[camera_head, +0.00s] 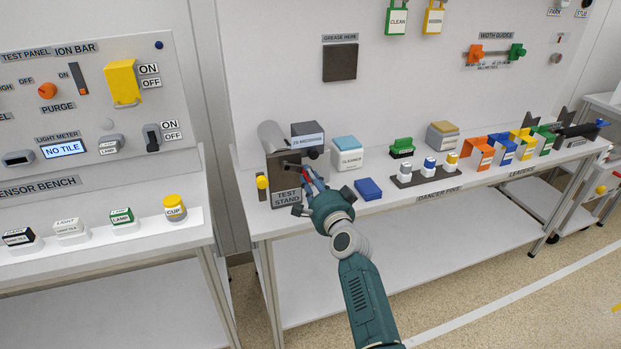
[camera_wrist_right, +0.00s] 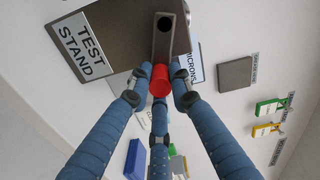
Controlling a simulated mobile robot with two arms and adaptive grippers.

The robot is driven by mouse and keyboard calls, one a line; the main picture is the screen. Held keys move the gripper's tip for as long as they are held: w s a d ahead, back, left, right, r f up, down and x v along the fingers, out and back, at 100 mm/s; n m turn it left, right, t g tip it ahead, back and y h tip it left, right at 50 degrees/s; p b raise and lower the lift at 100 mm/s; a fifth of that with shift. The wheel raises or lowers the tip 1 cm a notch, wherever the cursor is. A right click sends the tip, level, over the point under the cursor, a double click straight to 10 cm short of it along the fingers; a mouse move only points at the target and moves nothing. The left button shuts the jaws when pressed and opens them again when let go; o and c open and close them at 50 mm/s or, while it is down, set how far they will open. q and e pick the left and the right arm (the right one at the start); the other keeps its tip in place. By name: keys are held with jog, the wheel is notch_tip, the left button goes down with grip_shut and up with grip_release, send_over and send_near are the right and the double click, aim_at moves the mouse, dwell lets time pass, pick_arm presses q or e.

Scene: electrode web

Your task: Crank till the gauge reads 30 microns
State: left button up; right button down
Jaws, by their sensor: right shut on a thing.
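The dark test stand (camera_head: 283,180), labelled TEST STAND, sits at the left end of the middle bench; it also shows in the wrist view (camera_wrist_right: 110,30). A grey gauge box with a MICRONS label (camera_head: 308,140) stands at its upper right; its number looks like 20 but is too small to be sure. In the wrist view the red crank grip (camera_wrist_right: 159,80) sticks out from a dark crank arm (camera_wrist_right: 164,38) on the stand. My right gripper (camera_head: 309,178) is shut around this red grip, with blue fingers on several sides. My left gripper is not in view.
A white CLEANUP box (camera_head: 348,158) and a flat blue block (camera_head: 368,189) are close to the right of my gripper. A yellow-topped lever (camera_head: 262,183) is at the stand's left. Dancer pins (camera_head: 429,170) and coloured leaders stand further right.

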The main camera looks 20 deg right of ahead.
jog(key=c, duration=1.6)
grip_release()
jog(key=shift+o, duration=0.2)
jog(key=s, duration=1.2)
jog(key=shift+d, duration=0.2)
